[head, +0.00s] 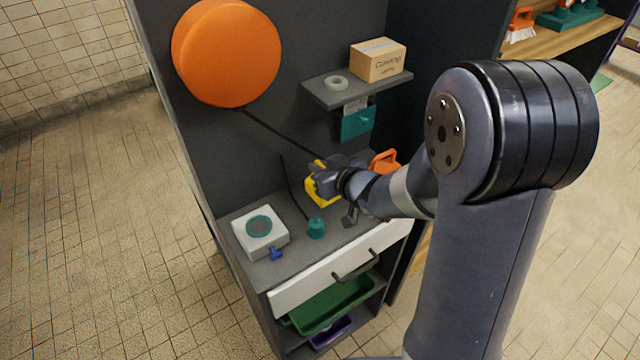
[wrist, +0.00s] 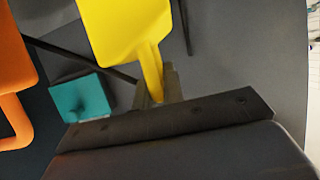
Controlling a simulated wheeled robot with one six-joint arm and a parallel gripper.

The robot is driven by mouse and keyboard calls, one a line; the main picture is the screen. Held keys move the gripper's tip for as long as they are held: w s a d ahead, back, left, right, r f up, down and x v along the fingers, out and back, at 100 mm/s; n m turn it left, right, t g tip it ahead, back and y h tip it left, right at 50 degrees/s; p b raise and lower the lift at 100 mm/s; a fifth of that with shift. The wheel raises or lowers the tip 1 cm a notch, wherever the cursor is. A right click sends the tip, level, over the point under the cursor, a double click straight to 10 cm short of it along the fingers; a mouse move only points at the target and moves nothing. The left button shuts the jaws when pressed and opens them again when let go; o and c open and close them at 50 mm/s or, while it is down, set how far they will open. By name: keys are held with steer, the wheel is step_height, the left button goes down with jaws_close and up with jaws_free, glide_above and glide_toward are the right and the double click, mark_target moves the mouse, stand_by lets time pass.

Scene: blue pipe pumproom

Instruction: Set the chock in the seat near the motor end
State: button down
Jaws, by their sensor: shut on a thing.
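My gripper (head: 325,182) is shut on a yellow piece (head: 318,194) and holds it above or at the back of the grey bench top (head: 302,247); I cannot tell whether it touches the bench. The yellow piece, probably the chock, also shows in the wrist view (wrist: 125,28) as a broad block with a narrow stem running down to a finger. An orange piece with a loop handle (head: 386,161) is just right of my gripper, and in the wrist view (wrist: 14,50) at the left edge. I cannot make out a seat or which end is the motor end.
A white box with a teal disc (head: 246,238), a small blue part (head: 276,254) and a teal knob-like piece (head: 316,228) stand on the bench. A shelf (head: 330,98) holding a carton (head: 378,60) overhangs it. A big orange drum (head: 226,53) is on the back panel.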

steer(key=shift+f, duration=2)
steer(key=shift+f, duration=0.1)
steer(key=c, duration=1.5)
jaws_free()
